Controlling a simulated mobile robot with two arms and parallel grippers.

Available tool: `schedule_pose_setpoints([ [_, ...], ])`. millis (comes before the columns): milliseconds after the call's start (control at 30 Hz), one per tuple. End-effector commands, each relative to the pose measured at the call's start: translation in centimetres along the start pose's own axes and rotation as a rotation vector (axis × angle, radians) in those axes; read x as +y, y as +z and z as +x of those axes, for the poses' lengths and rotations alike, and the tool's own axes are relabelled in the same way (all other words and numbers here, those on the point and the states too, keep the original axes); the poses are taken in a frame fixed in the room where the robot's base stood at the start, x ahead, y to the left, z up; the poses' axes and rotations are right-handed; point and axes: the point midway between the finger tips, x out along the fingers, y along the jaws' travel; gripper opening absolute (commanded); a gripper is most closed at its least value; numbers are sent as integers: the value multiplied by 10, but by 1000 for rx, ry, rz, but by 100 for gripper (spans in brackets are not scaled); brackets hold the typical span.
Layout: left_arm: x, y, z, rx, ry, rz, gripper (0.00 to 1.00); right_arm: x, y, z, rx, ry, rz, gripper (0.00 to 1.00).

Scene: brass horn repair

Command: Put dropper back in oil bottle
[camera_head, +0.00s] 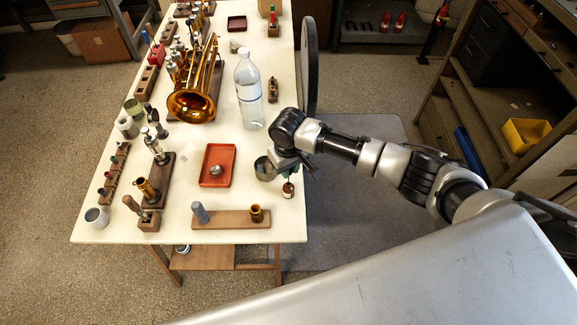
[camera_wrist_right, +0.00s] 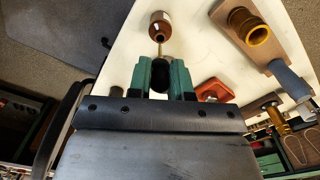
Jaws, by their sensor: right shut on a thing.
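My right gripper (camera_head: 291,172) is above the table's near right corner. In the right wrist view its green fingers (camera_wrist_right: 162,78) are shut on the dropper, whose black bulb (camera_wrist_right: 159,76) sits between them. The dropper's thin stem (camera_wrist_right: 160,48) points at the oil bottle. The small brown oil bottle (camera_wrist_right: 160,26) stands just beyond the fingertips; its dark neck lines up with the stem's end. I cannot tell whether the tip is inside the neck. In the head view the bottle (camera_head: 288,190) is just below the gripper, near the table's right edge. My left gripper is not in view.
A red tray (camera_head: 217,179) lies further left. A wooden block (camera_head: 231,224) with a grey peg and a brass piece is in front. A clear bottle (camera_head: 248,90) and a brass horn (camera_head: 192,104) stand further back.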

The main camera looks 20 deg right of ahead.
Motion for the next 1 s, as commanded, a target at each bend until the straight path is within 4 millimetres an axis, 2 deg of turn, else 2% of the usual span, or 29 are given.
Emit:
schedule_pose_setpoints([
  [1000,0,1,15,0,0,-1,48,0,0,32,0,0,0,0],
])
